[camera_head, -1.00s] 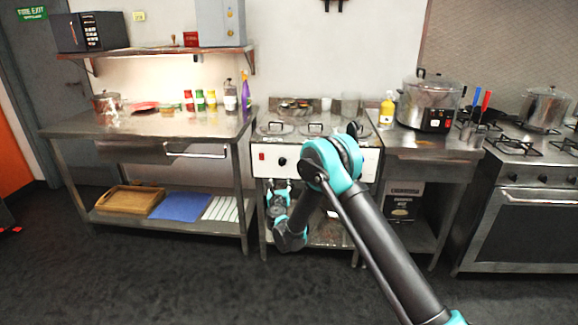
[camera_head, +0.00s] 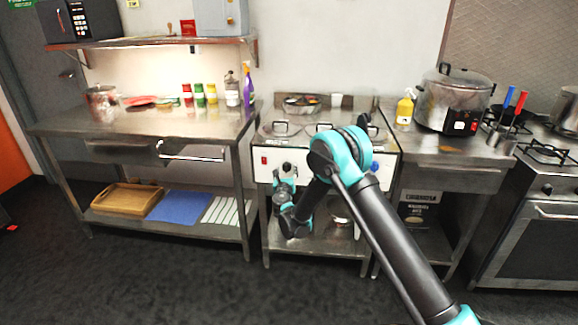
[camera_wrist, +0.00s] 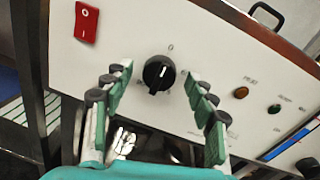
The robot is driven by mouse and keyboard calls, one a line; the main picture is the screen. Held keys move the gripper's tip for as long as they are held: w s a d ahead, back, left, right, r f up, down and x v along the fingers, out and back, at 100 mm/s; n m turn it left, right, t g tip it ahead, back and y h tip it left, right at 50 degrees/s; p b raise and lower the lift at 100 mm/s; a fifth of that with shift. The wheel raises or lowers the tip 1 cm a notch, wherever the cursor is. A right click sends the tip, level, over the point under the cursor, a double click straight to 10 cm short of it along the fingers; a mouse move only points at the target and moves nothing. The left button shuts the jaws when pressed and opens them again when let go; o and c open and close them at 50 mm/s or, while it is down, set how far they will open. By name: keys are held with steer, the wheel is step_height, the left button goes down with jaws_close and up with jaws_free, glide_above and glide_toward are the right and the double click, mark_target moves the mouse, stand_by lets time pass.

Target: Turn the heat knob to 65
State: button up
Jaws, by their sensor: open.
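A black round knob (camera_wrist: 158,74) with a white pointer line sits on the white front panel (camera_wrist: 215,70), in the middle of the wrist view. Its pointer is toward the lower side of the dial, and small dial marks are partly hidden. My gripper (camera_wrist: 155,86) is open, with one green-padded finger on each side of the knob and visible gaps to it. Whether the fingertips reach the knob's depth is unclear.
A red rocker switch (camera_wrist: 86,22) is left of the knob. A red lamp (camera_wrist: 241,92), a green lamp (camera_wrist: 274,108) and another dark knob (camera_wrist: 308,167) are to the right. The lower shelf (camera_head: 330,240) lies below; a steel table (camera_head: 150,122) stands left.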

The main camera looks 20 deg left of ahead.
steer(key=shift+w+a, duration=0.1)
steer(key=shift+w, duration=0.25)
steer(key=c, duration=1.2)
steer(key=shift+o, duration=0.2)
steer(key=shift+m, duration=0.3)
steer(key=m, duration=0.6)
steer(key=shift+f+m, duration=0.1)
steer(key=shift+m, duration=0.2)
steer(key=m, duration=0.3)
steer(key=m+t, duration=0.1)
steer(key=m, duration=0.3)
steer(key=shift+f+h, duration=0.1)
steer(key=shift+h, duration=0.3)
